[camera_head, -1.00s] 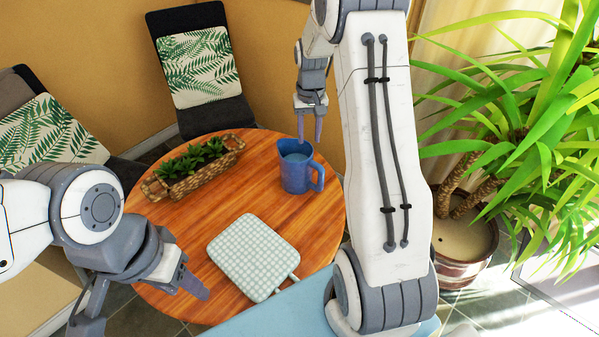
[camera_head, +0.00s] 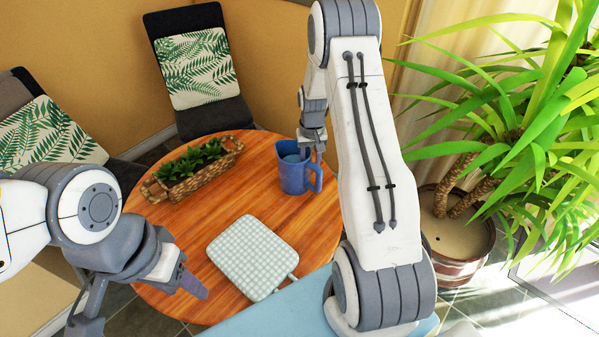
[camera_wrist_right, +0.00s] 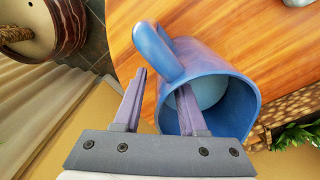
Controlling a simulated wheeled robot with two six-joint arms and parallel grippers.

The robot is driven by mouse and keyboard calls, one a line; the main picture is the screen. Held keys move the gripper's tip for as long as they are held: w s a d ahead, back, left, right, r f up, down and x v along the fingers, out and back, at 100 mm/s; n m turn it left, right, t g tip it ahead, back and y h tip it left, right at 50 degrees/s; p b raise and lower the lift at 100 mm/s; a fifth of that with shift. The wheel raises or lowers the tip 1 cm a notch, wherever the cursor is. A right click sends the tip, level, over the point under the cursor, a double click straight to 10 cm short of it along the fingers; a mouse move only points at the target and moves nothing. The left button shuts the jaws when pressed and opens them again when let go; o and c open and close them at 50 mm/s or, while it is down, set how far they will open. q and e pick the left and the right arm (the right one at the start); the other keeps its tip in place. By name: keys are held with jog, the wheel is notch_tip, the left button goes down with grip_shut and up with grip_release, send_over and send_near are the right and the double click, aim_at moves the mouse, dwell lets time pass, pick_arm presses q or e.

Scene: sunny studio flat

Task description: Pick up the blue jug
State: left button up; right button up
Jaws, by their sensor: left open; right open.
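The blue jug (camera_head: 293,176) stands upright on the round wooden table (camera_head: 213,243), its handle to the right in the head view. My right gripper (camera_head: 313,154) is open at the jug's top. In the right wrist view the jug (camera_wrist_right: 238,82) fills the middle, and my right gripper (camera_wrist_right: 161,82) has one finger over the jug's opening and the other outside, with the rim between them. The handle rises just beyond the fingertips. Whether a finger touches the jug I cannot tell. My left gripper (camera_head: 192,287) is open and empty over the table's front left.
A wicker basket of plants (camera_head: 205,178) stands left of the jug. A checked pad (camera_head: 252,257) lies nearer the front. Cushioned chairs stand behind and left. A potted plant (camera_head: 455,241) stands right of the table. Bare tabletop lies between basket and pad.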

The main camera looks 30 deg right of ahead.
grip_shut()
dwell(0.3)
jog(key=shift+r, duration=0.1)
dwell(1.0)
